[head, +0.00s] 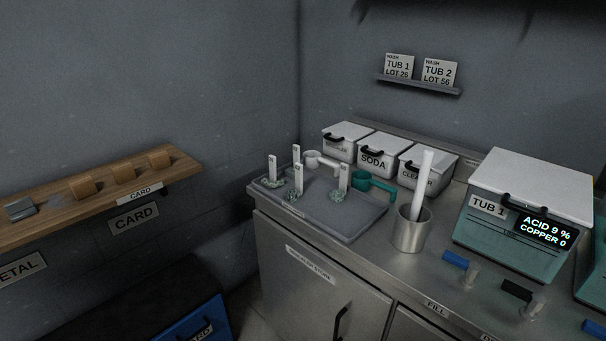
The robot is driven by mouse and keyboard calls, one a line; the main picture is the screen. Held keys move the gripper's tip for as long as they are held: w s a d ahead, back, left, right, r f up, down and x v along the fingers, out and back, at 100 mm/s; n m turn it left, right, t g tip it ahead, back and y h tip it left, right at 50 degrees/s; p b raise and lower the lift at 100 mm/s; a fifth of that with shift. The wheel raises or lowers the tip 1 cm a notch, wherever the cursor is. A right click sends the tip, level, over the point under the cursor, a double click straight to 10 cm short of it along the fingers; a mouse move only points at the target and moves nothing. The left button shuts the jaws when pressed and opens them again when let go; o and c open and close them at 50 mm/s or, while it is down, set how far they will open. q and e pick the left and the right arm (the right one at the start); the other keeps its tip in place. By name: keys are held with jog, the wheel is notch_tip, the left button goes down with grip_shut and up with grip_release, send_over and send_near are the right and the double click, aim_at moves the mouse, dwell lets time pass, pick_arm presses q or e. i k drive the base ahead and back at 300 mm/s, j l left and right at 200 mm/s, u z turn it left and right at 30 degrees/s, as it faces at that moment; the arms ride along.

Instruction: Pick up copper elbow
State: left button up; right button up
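A grey tray (345,226) sits on the left part of the steel counter. Several small greenish, crusted pieces lie on it beside upright white tags, among them one at the front left (292,196), one at the far left (271,183) and one at the right (338,197). They are too small to tell which one is the copper elbow. Neither of my grippers is in view.
Lidded bins, including SODA (376,160), line the wall. A steel beaker (411,232) holds a white rod. TUB 1 (500,238) is closed. A wooden shelf (60,222) is left.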

aim_at(274, 183)
jog(key=i+j+z, duration=0.15)
jog(key=j+z, duration=0.2)
jog(key=i+j+z, duration=0.1)
jog(key=j+z, duration=0.25)
